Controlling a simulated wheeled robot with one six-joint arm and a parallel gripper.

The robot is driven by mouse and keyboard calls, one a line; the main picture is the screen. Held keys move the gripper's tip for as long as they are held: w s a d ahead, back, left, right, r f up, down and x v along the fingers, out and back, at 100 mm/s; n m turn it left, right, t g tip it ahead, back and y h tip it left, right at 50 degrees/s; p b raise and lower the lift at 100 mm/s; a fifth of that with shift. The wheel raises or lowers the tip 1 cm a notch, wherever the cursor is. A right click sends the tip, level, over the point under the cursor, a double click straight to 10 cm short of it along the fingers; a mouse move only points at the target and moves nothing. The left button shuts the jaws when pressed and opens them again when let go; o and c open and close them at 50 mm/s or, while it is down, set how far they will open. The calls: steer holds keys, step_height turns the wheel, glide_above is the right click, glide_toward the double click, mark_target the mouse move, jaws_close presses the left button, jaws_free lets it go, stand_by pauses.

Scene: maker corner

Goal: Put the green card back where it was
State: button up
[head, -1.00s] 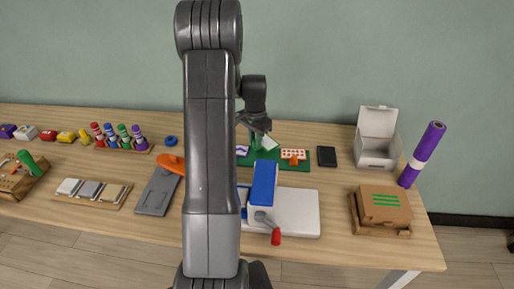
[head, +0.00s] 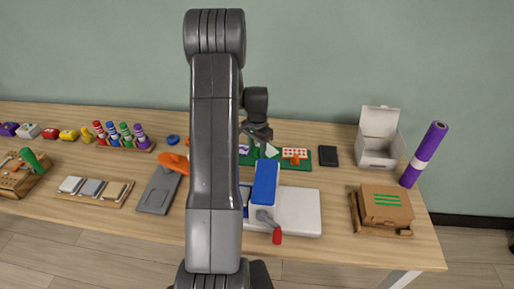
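My gripper (head: 258,138) is above the back of the table, over the left part of a green mat (head: 302,165), partly behind my own arm. A small pale, tilted piece (head: 271,151) shows just below it, against the mat; whether it is held or lies on the mat is too small to tell. I cannot make out a separate green card against the green mat. A white card with orange marks (head: 294,153) and a purple-marked white piece (head: 243,149) are on the mat. My arm hides part of the mat's left side.
A blue-and-white press with a red-tipped handle (head: 265,190) stands in front of the mat. A black flat case (head: 328,156) lies to its right, then an open white box (head: 379,145), a brown box (head: 385,206) and a purple roll (head: 424,155). Coloured pegs (head: 125,135) stand left.

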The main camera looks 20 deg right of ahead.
mark_target(257, 148)
steer(key=shift+r, duration=0.15)
step_height(257, 148, up, 12)
stand_by(0.5)
step_height(257, 148, down, 13)
steer(key=shift+r, duration=0.1)
step_height(257, 148, up, 3)
steer(key=shift+r, duration=0.65)
